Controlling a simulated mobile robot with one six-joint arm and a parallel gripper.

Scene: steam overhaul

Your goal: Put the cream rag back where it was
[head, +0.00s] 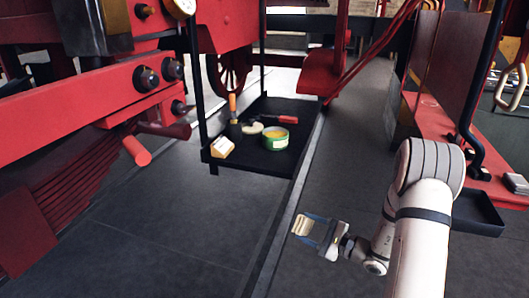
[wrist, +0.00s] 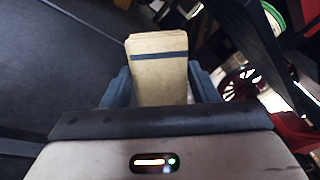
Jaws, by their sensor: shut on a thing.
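My gripper (head: 312,231) is shut on a folded cream rag (head: 301,226), low over the dark floor right of the black trolley. In the wrist view the rag (wrist: 159,88) stands out between the two blue-grey fingers and shows a dark stripe across it. The rag's lower part is hidden between the fingers. Another cream, block-like thing (head: 221,147) lies at the front left corner of the black trolley shelf (head: 262,165); I cannot tell whether it is cloth.
A black tray (head: 478,213) lies at right. Red locomotive parts (head: 90,115) flank the left. The front floor is clear.

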